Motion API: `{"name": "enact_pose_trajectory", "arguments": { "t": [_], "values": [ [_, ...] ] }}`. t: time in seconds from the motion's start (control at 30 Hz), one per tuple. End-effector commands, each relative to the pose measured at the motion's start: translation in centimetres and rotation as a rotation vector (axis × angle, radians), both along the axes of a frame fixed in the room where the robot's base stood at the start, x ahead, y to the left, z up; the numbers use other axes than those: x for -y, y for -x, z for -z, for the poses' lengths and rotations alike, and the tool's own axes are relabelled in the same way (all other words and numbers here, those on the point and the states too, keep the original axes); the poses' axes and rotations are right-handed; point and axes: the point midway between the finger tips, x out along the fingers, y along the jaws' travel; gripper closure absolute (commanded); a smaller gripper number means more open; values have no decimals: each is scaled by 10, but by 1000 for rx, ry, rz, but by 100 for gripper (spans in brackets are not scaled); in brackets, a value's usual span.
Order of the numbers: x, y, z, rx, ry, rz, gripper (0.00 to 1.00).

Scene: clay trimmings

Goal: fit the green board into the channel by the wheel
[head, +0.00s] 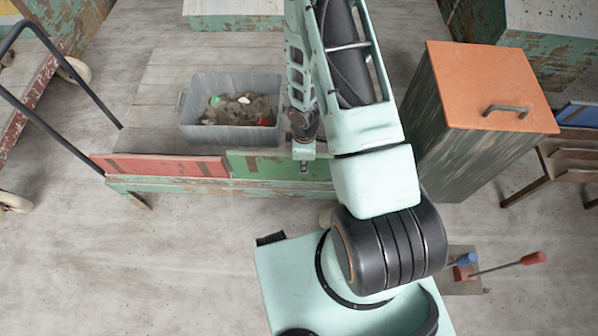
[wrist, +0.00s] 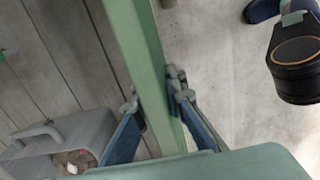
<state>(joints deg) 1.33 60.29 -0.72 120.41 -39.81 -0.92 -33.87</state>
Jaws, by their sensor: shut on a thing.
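The green board (head: 262,165) stands on edge along the front of a low wooden platform (head: 200,188), in line with a red board (head: 160,167) to its left. My gripper (head: 304,160) is over the right part of the green board, and my arm hides some of it. In the wrist view my gripper (wrist: 157,98) is shut on the green board (wrist: 140,45), one finger on each face. The channel is hidden under the boards. I cannot tell whether the green board's lower edge sits in it. I cannot make out the wheel that the task names.
A grey bin (head: 187,116) with clay scraps stands on the platform behind the boards; it also shows in the wrist view (wrist: 75,127). A tall box with an orange lid (head: 485,75) stands to the right. A cart with dark rails (head: 60,75) is at the left. Open floor lies in front.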

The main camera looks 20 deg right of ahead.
Motion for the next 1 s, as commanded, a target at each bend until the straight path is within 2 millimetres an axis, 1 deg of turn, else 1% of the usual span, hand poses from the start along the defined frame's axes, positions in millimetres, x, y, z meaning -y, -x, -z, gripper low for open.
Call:
{"name": "enact_pose_trajectory", "arguments": {
  "t": [0.07,0.2,0.3,0.37,0.43,0.63,0.67,0.8,1.0],
  "values": [
    [-4,-3,7,2,-2,-2,100],
    [-16,-9,27,1,-3,-3,100],
    [-14,-8,42,1,-2,-1,100],
    [-14,-8,49,1,-2,-1,100],
    [-13,-7,52,-1,-1,-1,100],
    [-12,-6,51,-3,0,0,100],
    [-12,-5,52,-5,0,0,86],
    [-12,-6,51,-4,1,0,71],
    [-13,-7,49,-2,-1,0,71]
  ]
}}
